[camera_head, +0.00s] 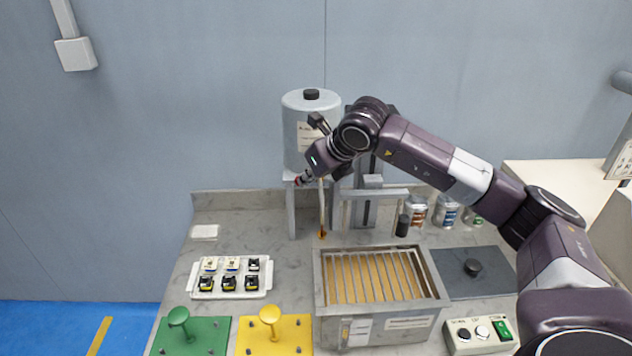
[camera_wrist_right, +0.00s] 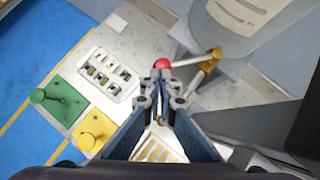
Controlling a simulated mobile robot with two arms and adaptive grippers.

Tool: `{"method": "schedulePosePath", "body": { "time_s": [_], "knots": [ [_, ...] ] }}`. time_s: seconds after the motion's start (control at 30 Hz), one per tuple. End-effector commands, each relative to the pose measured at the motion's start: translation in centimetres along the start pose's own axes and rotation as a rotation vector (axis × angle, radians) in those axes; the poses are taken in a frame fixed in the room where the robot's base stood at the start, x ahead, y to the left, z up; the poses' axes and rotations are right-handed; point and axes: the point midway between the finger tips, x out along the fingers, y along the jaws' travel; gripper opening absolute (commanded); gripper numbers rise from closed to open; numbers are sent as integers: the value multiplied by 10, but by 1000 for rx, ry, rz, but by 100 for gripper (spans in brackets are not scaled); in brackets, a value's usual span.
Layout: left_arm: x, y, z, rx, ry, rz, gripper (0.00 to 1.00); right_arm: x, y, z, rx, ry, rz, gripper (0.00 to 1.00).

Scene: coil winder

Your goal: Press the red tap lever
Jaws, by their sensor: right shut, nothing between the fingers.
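The red ball end (camera_wrist_right: 162,64) of the tap lever shows in the right wrist view, just beyond my fingertips. Its pale rod (camera_wrist_right: 190,61) runs right to a brass tap (camera_wrist_right: 212,57) under the grey tank. In the head view the tank (camera_head: 297,120), with a black cap, stands on a grey frame, and a little red shows at my fingertips. My right gripper (camera_head: 302,180) is in front of the tank's lower edge; it also shows in the wrist view (camera_wrist_right: 162,82), shut and empty. I cannot tell whether it touches the ball. My left gripper is not in view.
A white tray (camera_head: 264,292) of small parts lies left. Green (camera_head: 212,342) and yellow (camera_head: 299,342) plates with knobs are in front. Cans (camera_head: 446,212) stand right, behind a dark lid (camera_head: 490,284).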

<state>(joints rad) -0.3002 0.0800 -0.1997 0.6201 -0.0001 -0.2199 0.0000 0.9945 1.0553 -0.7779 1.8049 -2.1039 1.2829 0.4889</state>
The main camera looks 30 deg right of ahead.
Motion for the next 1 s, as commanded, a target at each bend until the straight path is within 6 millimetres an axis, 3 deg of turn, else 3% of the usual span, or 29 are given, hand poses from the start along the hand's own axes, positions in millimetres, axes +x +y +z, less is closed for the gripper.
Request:
{"method": "schedulePosePath", "body": {
  "time_s": [0.23,0.6,1.0],
  "knots": [
    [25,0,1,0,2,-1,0,18,20,15,140,-4,-113,0],
    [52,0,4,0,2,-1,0,37,25,39,136,1,-110,0],
    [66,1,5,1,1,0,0,45,25,52,135,1,-111,0]
  ]
}}
